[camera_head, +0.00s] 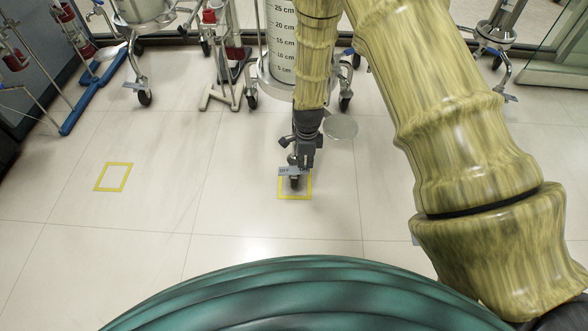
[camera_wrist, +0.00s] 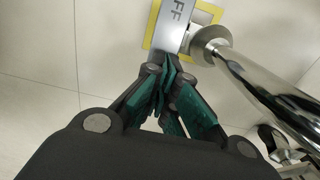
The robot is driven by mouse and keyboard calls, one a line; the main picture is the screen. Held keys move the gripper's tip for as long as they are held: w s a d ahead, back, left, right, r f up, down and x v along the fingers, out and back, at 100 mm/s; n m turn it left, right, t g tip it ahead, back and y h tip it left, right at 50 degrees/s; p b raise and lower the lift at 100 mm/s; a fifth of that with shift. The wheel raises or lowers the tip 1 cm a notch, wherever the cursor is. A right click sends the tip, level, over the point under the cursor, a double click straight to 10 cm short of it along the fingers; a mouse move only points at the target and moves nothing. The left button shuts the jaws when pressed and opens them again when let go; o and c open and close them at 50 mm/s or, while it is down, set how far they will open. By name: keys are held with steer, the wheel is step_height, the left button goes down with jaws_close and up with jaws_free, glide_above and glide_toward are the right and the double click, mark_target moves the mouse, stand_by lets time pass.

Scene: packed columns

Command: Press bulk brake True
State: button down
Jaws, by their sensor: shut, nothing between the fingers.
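The brake plate (camera_head: 288,171) is a small grey tab low on a caster of the large scaled column (camera_head: 281,45). The caster wheel (camera_head: 295,185) stands inside a yellow floor square. My gripper (camera_head: 307,164) points down just over the plate and appears at its right end in the head view. In the wrist view its fingers (camera_wrist: 166,72) are together, empty, close to the plate's near end. Whether they touch it I cannot tell.
A chrome leg (camera_wrist: 268,85) with a round collar runs close to the right of my fingers. A round grey disc (camera_head: 341,127) is near the gripper. Other wheeled stands line the back. An empty yellow floor square (camera_head: 113,177) lies left, with clear floor around it.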

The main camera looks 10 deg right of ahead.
mark_target(305, 169)
steer(key=shift+f+b, duration=0.3)
steer(key=shift+f, duration=1.15)
stand_by(1.1)
steer(key=shift+r, duration=0.15)
steer(key=shift+r+p, duration=3.9)
steer(key=shift+f, duration=0.1)
